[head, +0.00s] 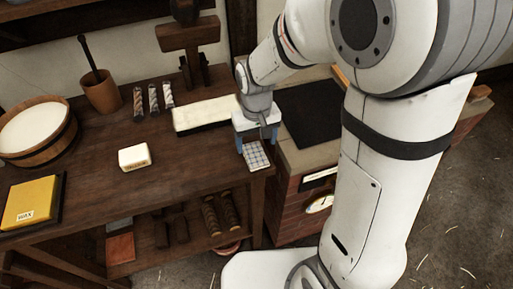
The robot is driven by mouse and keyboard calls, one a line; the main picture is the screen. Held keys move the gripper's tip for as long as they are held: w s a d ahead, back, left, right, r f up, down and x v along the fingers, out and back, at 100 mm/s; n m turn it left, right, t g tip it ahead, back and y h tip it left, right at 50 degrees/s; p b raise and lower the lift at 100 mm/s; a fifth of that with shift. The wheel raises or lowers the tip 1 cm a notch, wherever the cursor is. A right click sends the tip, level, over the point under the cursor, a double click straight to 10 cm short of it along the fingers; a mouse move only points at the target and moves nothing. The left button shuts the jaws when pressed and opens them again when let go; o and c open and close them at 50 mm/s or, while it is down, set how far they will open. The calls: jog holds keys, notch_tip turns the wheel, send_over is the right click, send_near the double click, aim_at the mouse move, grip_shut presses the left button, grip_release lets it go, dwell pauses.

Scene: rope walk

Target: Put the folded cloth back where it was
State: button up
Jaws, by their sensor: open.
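The folded cloth (257,156), small and checked in blue and white, lies at the right front corner of the dark wooden bench (190,160). My gripper (256,139) points down just above and behind the cloth, with its jaws open. The gripper hides part of the bench behind it, and I cannot tell whether the fingertips touch the cloth.
A long pale block (203,114) lies close left of my gripper. A white labelled block (134,157), yellow wax block (30,202), round tub (68,135) and brown cup (102,95) stand further left. A black mat (308,113) lies right on a brick-sided unit. The bench's middle front is clear.

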aim_at(256, 154)
notch_tip(256, 154, up, 7)
jog(key=s+d+r+m+t, duration=0.2)
jog(key=s+d+r+m, duration=0.1)
jog(key=s+d, duration=0.9)
jog(key=shift+d+r+t, duration=0.2)
jog(key=shift+r+t, duration=0.1)
jog(key=shift+r, duration=0.25)
